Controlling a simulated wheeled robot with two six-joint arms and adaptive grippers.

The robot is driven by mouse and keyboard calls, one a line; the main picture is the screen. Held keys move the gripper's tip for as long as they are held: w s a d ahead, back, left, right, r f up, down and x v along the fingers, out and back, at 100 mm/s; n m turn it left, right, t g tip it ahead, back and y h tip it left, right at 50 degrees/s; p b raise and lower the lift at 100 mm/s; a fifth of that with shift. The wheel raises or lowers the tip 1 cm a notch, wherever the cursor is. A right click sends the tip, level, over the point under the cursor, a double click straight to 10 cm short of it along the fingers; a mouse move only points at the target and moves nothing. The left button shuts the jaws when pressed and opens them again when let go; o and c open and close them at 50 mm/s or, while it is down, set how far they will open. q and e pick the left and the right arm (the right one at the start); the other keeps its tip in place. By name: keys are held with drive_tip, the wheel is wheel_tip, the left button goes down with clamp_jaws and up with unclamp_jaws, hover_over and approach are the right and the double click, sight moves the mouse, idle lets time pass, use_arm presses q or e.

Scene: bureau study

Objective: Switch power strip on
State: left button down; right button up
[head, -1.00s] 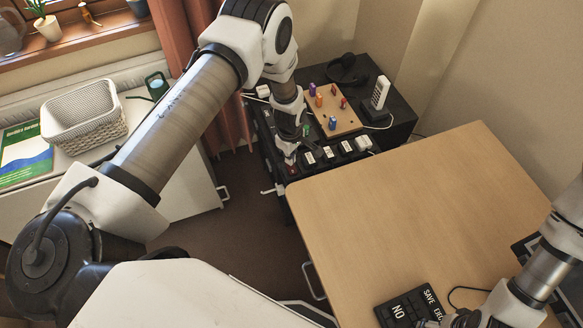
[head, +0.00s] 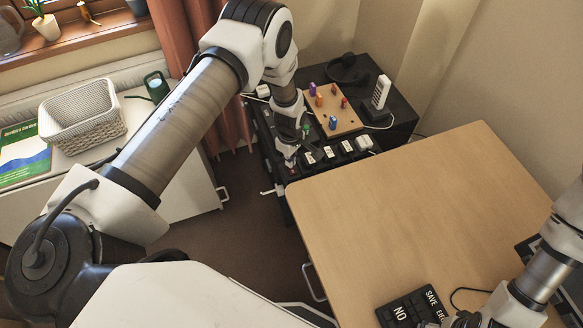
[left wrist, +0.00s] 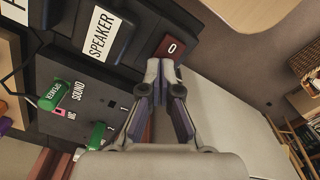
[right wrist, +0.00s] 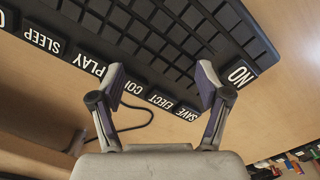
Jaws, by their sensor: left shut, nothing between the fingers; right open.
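The black power strip (head: 345,150) lies on the dark cabinet at the back, with several labelled plugs in a row. In the left wrist view a plug marked SPEAKER (left wrist: 101,35) sits in the strip (left wrist: 136,41). Beside it, at the strip's end, is a dark red rocker switch (left wrist: 171,47) marked 0. My left gripper (head: 290,161) is at that end. In the left wrist view its closed, empty fingertips (left wrist: 164,68) appear just below the switch; I cannot tell whether they touch it. My right gripper (right wrist: 160,82) is open and empty over the black keypad (right wrist: 165,45).
A wooden board (head: 335,110) with coloured knobs, a white handset (head: 380,92) and headphones (head: 347,70) crowd the cabinet. The wooden desk (head: 420,200) beside it is mostly bare. A white basket (head: 84,115) stands on the left.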

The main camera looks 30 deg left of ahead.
use_arm(q)
drive_tip(key=shift+f, duration=0.35)
use_arm(e)
drive_tip(key=shift+f, duration=0.3)
use_arm(q)
drive_tip(key=shift+r, duration=0.1)
use_arm(e)
drive_tip(key=shift+r, duration=0.1)
use_arm(q)
wheel_tip(320, 180, up, 7)
drive_tip(key=p, duration=0.4)
drive_tip(key=shift+p, duration=0.3)
use_arm(e)
wheel_tip(320, 180, up, 5)
drive_tip(key=shift+f, duration=0.1)
